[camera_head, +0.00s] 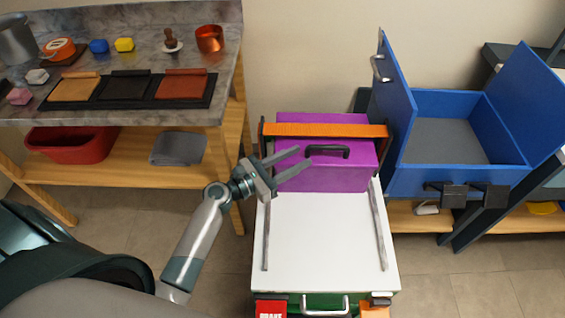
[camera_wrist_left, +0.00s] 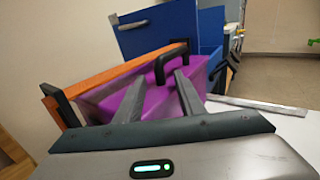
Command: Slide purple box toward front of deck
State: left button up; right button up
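The purple box (camera_head: 325,178) sits at the far end of the white deck (camera_head: 325,235), with a black handle (camera_head: 327,151) on its top. An orange bar (camera_head: 325,130) with black ends spans above the box. My left gripper (camera_head: 304,160) is open, its fingers pointing at the box's near left part, close to the handle. In the left wrist view the open fingers (camera_wrist_left: 158,88) lie in front of the purple box (camera_wrist_left: 112,100), and the black handle (camera_wrist_left: 170,62) rises just beyond them. Nothing shows between the fingers. Whether they touch the box is unclear. My right gripper is not in view.
Metal rails (camera_head: 378,225) run along the deck's sides. A blue open bin (camera_head: 455,180) stands to the right. A wooden bench (camera_head: 150,115) with leather pieces and a red tub (camera_head: 68,145) is on the left. The deck's near part is clear.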

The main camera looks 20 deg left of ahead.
pick_arm(q)
jog(key=shift+w+d, duration=0.4)
jog(key=shift+w, duration=0.2)
grip_shut()
dwell(1.2)
